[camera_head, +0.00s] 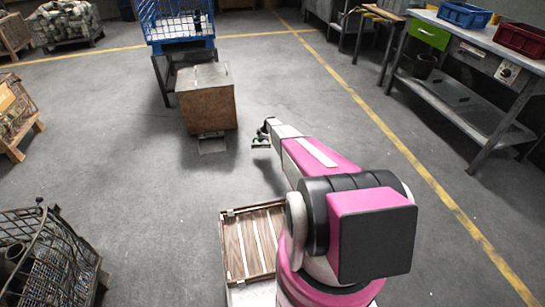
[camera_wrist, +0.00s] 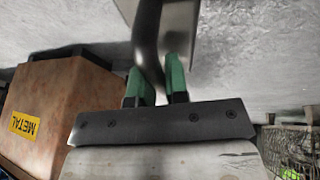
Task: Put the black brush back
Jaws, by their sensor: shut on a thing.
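My gripper (camera_head: 262,141) is low over the floor, right of the brown box. In the wrist view its two green-padded fingers (camera_wrist: 156,87) are closed on a dark curved handle, the black brush (camera_wrist: 147,42). The handle runs up out of the top of that view, so the brush's head does not show clearly. A shiny grey piece (camera_wrist: 196,30) lies beside and behind the handle; I cannot tell what it belongs to. In the head view the brush is too small to make out. A grey dustpan-like piece (camera_head: 212,144) lies on the floor against the brown box.
The brown box (camera_head: 207,105) stands left of my gripper; its yellow METAL label (camera_wrist: 24,126) shows in the wrist view. A blue crate (camera_head: 178,25) on a stand is behind it. Wire baskets stand left. A workbench (camera_head: 465,100) is right. Bare floor surrounds my gripper.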

